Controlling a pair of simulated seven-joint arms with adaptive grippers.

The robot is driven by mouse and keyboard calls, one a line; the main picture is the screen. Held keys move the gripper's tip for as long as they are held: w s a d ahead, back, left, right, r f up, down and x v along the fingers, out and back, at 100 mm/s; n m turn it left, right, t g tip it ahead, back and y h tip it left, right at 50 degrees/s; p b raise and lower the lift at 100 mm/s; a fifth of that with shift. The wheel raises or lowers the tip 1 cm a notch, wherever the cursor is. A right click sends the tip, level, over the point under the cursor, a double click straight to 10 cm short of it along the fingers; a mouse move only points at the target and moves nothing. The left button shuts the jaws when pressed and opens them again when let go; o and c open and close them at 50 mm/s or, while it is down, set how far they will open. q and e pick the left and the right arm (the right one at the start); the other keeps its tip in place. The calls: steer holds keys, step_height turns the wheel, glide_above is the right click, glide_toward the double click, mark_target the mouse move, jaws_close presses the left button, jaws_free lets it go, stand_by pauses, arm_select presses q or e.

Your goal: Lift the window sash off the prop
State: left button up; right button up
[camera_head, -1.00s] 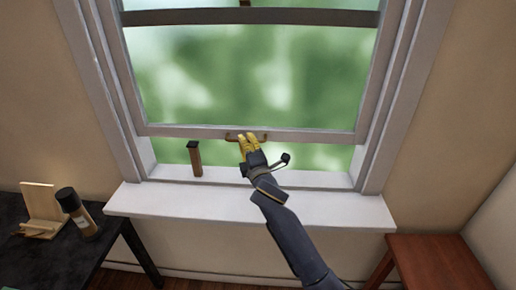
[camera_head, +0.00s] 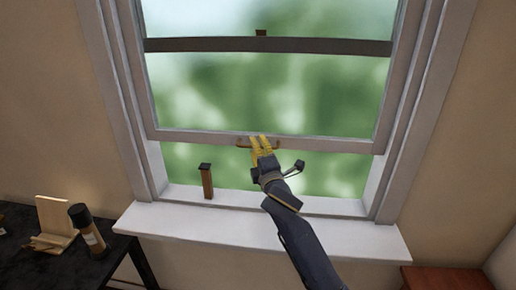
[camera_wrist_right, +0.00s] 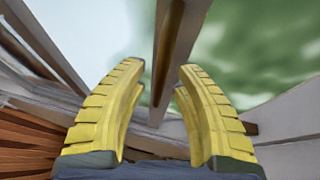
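The window sash (camera_head: 340,145) is partly raised, with green blur behind its glass. A small brown handle (camera_head: 243,146) sits on its bottom rail. The prop (camera_head: 207,183), a short brown post with a dark cap, stands upright on the sill. A gap shows between its cap and the rail above. My right gripper (camera_head: 260,143), with yellow fingers, is at the handle. In the right wrist view its fingers (camera_wrist_right: 162,72) are spread apart, with a long brownish bar between and beyond them; contact is unclear. My left gripper is not in view.
The white sill (camera_head: 250,228) is clear apart from the prop. At left, a black table (camera_head: 60,262) holds a wooden stand (camera_head: 56,222) and a dark-capped bottle (camera_head: 90,230). A reddish-brown wooden surface (camera_head: 445,279) is at lower right.

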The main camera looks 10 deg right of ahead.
steer(key=v, duration=1.2)
steer(key=shift+f, duration=0.1)
stand_by(0.4)
